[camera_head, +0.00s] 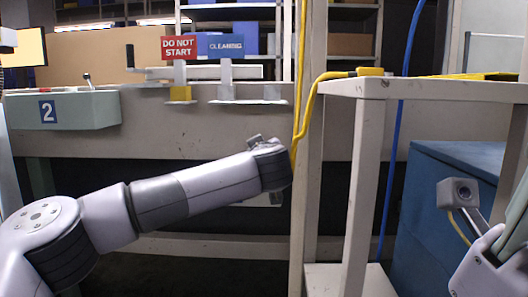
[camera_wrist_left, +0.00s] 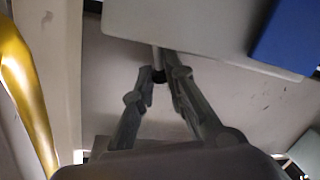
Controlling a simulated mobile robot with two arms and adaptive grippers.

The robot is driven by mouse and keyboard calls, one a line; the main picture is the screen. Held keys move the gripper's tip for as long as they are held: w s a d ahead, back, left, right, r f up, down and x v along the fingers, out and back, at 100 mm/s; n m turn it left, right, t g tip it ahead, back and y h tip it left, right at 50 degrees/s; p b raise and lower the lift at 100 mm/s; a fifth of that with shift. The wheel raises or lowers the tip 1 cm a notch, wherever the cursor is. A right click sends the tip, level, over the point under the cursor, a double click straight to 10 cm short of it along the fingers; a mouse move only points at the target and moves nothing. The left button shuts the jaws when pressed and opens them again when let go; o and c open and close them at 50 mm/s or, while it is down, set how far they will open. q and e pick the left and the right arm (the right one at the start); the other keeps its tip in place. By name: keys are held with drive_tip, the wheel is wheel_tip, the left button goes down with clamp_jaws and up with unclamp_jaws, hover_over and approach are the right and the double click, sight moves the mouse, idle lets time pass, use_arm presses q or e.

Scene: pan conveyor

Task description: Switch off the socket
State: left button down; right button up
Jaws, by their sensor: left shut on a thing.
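My left arm reaches in from the left in the head view and ends in front of the grey conveyor frame. Its wrist hides most of the left gripper there. In the left wrist view the left gripper (camera_wrist_left: 158,78) has its two dark fingers angled together. The knob is too small and dark to name surely, and no socket is clearly recognisable. The right gripper is not seen; only part of my right arm shows at the lower right.
A yellow cable (camera_head: 307,115) runs down the upright post (camera_head: 312,190) close to the left wrist. Red (camera_head: 179,48) and blue (camera_head: 220,45) signs stand on the conveyor. A pale table frame (camera_head: 370,88) and blue cabinet (camera_head: 425,210) are to the right.

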use_arm(q)
drive_tip(key=shift+a+f+n, duration=0.1)
drive_tip(key=shift+f+n, duration=0.05)
drive_tip(key=shift+n, duration=0.35)
drive_tip(key=c, duration=1.6)
unclamp_jaws()
